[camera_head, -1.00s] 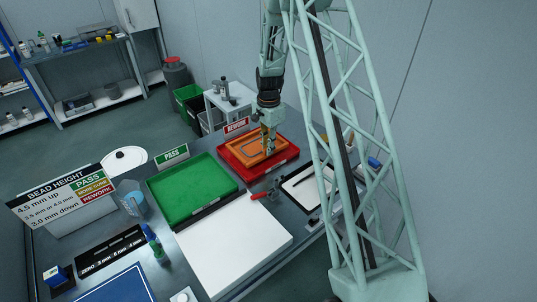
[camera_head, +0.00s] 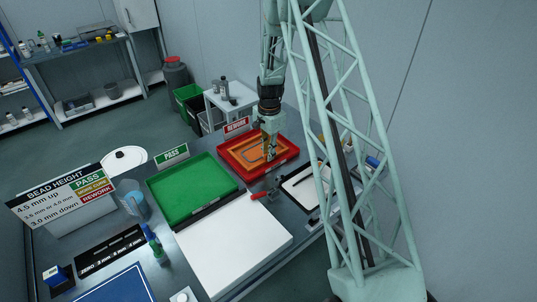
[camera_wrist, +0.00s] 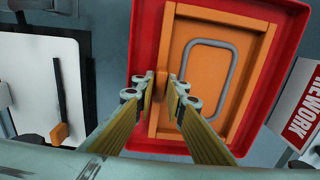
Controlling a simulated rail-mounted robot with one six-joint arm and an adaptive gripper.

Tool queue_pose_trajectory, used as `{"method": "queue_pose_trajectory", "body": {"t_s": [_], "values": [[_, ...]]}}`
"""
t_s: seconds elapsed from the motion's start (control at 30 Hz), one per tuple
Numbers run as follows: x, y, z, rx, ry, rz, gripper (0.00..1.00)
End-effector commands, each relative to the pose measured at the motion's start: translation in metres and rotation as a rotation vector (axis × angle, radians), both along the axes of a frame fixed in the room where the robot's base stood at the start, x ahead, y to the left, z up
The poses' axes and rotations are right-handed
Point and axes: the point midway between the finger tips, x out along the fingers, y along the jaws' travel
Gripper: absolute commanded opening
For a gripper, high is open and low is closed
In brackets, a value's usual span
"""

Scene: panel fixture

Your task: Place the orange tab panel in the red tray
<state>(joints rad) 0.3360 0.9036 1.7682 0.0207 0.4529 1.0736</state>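The orange tab panel (camera_head: 246,148) lies within the red tray (camera_head: 289,158), with the tray's rim showing around it. In the wrist view the panel (camera_wrist: 190,75) has a grey rounded-rectangle bead on its face and looks square to the tray (camera_wrist: 147,40). My gripper (camera_head: 268,156) is low over the panel's near right side. In the wrist view my gripper (camera_wrist: 162,86) has its fingertips close on both sides of the panel's small upright tab and looks shut on it. Finger contact and the panel's underside are hidden.
The REWORK sign (camera_head: 236,125) stands behind the red tray. An empty green tray (camera_head: 190,191) is to the left, with a PASS sign (camera_head: 171,155) behind it. A red-handled clamp (camera_head: 262,195) and a clipboard (camera_head: 301,187) are near the red tray. A white board (camera_head: 235,245) lies in front.

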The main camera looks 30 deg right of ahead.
Motion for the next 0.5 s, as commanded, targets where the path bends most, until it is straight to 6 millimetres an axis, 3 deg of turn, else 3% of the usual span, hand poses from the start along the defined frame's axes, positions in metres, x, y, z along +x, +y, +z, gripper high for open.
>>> {"method": "queue_pose_trajectory", "body": {"t_s": [0.1,0.5], "values": [[0.0002,-0.0001,0.0006,0.0,0.0,0.0,0.22],[0.0002,-0.0001,0.0019,0.0,0.0,0.0,0.22]]}}
